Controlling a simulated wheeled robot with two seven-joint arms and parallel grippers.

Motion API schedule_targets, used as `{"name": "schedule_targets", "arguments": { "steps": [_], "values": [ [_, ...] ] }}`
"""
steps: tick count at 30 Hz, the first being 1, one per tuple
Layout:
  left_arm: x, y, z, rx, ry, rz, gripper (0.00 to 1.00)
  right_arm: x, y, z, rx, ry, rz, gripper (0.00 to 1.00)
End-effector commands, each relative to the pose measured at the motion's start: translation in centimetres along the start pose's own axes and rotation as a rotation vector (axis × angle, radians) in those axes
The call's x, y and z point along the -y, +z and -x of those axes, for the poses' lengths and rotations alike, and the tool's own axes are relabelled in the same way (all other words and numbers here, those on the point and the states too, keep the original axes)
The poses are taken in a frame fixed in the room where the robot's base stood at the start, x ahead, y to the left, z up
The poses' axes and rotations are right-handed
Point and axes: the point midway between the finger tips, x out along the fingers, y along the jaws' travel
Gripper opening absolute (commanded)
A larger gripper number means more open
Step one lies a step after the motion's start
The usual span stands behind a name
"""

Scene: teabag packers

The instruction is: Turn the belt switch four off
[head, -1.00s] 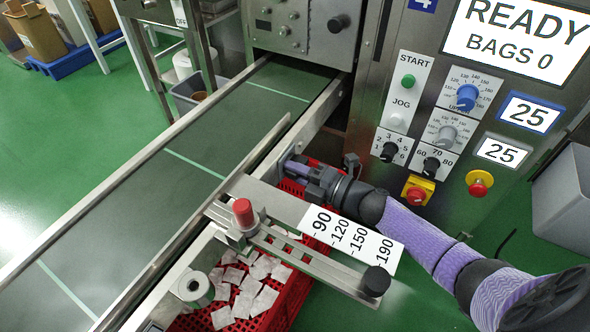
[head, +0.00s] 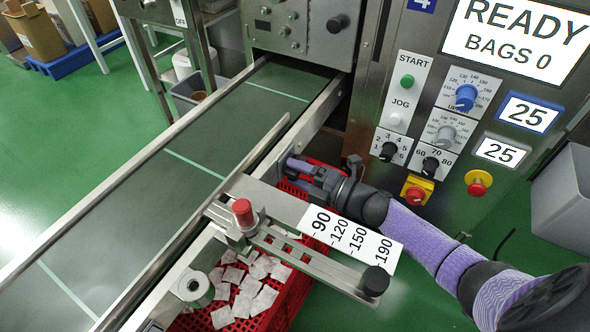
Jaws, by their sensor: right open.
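The machine has a blue plate with the number 4 (head: 422,4) at its top and a READY, BAGS 0 display (head: 518,38). A conveyor belt (head: 200,140) runs from the machine toward the lower left. My right gripper (head: 293,170) is open at the belt's near side rail, just above the red crate, with its fingers pointing left at the rail. I cannot make out a belt switch there; the gripper and the guide plate cover part of that side. I cannot tell whether the fingers touch anything. My left gripper is not in view.
A guide with a red knob (head: 243,212), a black knob (head: 375,281) and a scale plate (head: 352,236) juts out in front of my right forearm. A red crate (head: 287,306) with teabags is below. The control panel (head: 410,92) stands behind, with a yellow-based red button (head: 479,182).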

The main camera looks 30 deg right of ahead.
Motion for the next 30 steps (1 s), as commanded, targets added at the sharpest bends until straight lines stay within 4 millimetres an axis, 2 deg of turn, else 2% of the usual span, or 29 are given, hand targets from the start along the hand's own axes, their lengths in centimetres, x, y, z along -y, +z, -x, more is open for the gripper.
{"name": "schedule_targets", "arguments": {
  "steps": [6,9,12,26,28,29,30],
  "values": [
    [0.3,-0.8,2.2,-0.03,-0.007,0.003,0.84,-0.5,0.0,5.5,0.002,-0.001,0.0,0.59],
    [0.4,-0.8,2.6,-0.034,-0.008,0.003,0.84,-0.4,0.1,7.5,0.002,-0.002,0.001,0.59],
    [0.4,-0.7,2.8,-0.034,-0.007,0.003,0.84,-0.3,0.0,8.7,0.001,0.0,0.001,0.59],
    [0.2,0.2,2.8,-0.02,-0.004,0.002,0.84,0.0,0.0,9.2,0.001,-0.001,-0.001,0.59],
    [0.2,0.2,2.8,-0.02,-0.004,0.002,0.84,0.9,0.1,9.5,0.028,-0.023,-0.035,0.59],
    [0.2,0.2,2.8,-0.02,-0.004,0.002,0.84,1.9,0.1,9.8,0.057,-0.047,-0.073,0.59],
    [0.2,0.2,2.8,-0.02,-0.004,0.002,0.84,3.8,0.1,10.6,0.116,-0.095,-0.148,0.59]
  ]
}}
